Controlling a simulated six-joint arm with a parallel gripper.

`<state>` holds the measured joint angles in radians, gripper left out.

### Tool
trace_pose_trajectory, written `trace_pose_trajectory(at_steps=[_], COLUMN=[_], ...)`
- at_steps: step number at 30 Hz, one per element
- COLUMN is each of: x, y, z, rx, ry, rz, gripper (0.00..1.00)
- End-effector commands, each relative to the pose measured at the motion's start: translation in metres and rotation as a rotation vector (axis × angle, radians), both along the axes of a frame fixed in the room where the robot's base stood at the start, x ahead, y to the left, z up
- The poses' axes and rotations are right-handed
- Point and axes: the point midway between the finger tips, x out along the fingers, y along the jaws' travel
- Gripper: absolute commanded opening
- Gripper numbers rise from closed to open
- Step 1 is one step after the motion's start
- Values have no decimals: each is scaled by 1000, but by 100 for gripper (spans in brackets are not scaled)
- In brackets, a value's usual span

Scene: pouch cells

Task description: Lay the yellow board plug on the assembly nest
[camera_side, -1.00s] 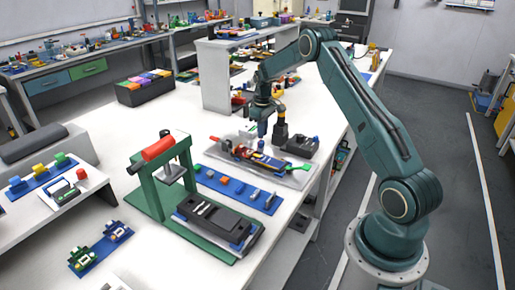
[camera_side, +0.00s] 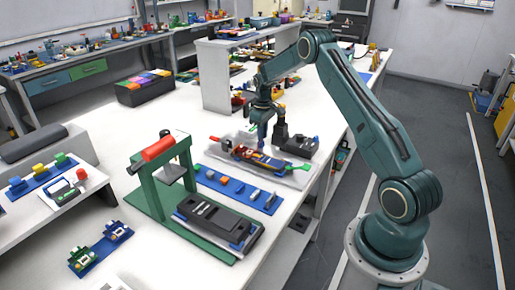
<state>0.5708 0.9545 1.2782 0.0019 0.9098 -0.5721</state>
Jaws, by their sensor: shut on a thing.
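My gripper (camera_side: 262,145) points down over the pale grey tray (camera_side: 300,179), low among the parts in its middle. It is shut on a small yellow piece, which I take to be the yellow board plug (camera_side: 258,154); the fingers and nearby parts partly hide it. Under it is the assembly nest (camera_side: 272,163), a long dark blue holder with red and yellow parts. At this size I cannot tell whether the plug touches the nest.
A black device (camera_side: 300,147) stands close to the right of my gripper. A blue strip with small blocks (camera_side: 236,189) lies in front of the tray. A green press with a red roller (camera_side: 158,150) stands at the left.

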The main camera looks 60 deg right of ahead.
Motion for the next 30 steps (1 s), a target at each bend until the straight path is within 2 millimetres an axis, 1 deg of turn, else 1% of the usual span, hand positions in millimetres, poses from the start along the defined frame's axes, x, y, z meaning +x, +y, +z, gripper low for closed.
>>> trace_pose_trajectory(at_steps=[12,13,16,17,26,30], x=[0,0,0,0,0,0], y=[0,0,0,0,0,0], z=[-8,-8,-7,-7,-7,-2], rx=[1,1,1,1,0,-1], ry=[1,1,1,1,0,-1], rz=[0,0,0,0,0,0], gripper=[0,19,38,40,40,40])
